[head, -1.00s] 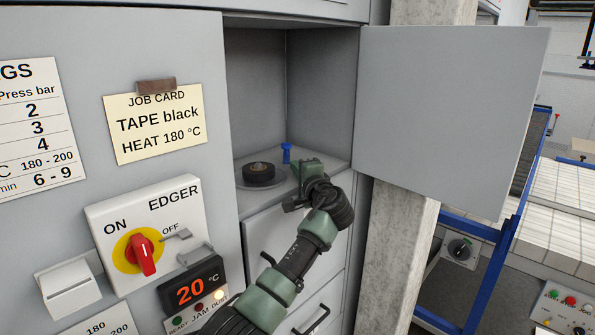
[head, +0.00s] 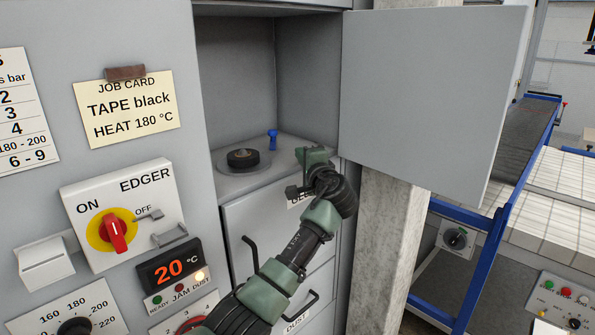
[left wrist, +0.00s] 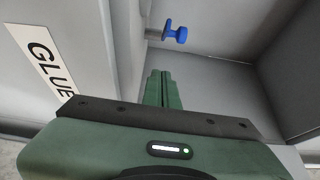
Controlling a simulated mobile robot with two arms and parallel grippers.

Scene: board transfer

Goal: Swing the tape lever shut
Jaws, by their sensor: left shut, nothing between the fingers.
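The tape lever's blue knob (head: 272,138) stands upright at the back of the open compartment, just right of the black tape roll (head: 243,158) on its round plate. The knob also shows in the left wrist view (left wrist: 176,31), ahead of my fingers and apart from them. My left gripper (head: 314,155) is at the compartment's front right, to the right of the knob. Its fingers are closed together and empty, as the left wrist view also shows (left wrist: 159,88). The lever's arm is mostly not visible. My right gripper is not in view.
The compartment door (head: 430,100) stands open to the right, beside a concrete pillar (head: 385,230). Drawers with black handles (head: 302,306) lie below the compartment. The EDGER switch (head: 113,232) and job card (head: 128,105) are on the left panel. The compartment's upper space is clear.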

